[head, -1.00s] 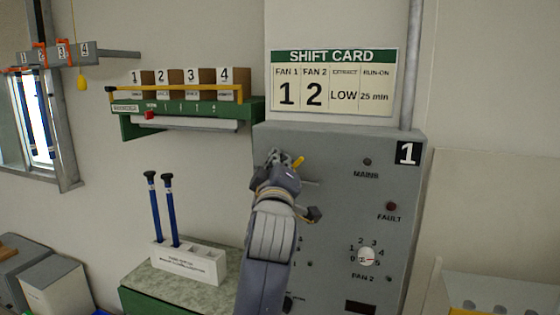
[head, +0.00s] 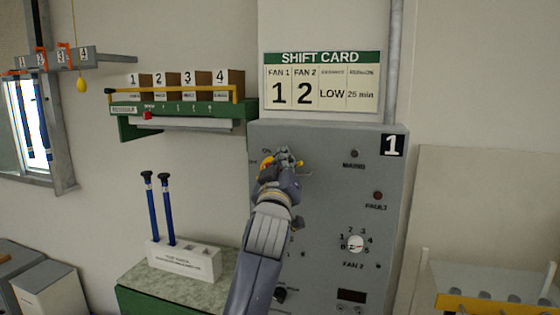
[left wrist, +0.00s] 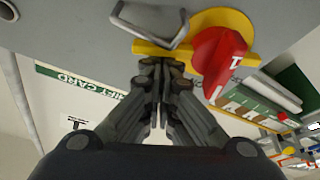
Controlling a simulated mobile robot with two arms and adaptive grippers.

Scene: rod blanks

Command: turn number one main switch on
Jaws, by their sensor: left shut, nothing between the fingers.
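The main switch has a red handle on a yellow plate (left wrist: 218,58), close in the left wrist view. In the head view a bit of its red and yellow (head: 267,163) shows at the upper left of the grey cabinet (head: 330,140) marked 1, partly hidden by my gripper. My left gripper (head: 282,157) is shut and empty in front of the cabinet, just right of the red handle. In the left wrist view its closed fingertips (left wrist: 163,72) overlap the yellow bar beside the handle; whether they touch is unclear. My right gripper is not in view.
A metal bracket (left wrist: 150,25) stands out by the switch. The cabinet also bears a MAINS lamp (head: 354,153), a FAULT lamp (head: 377,195) and a FAN 2 dial (head: 355,243). A shift card (head: 321,80) hangs above. A white holder (head: 183,260) with blue rods stands left.

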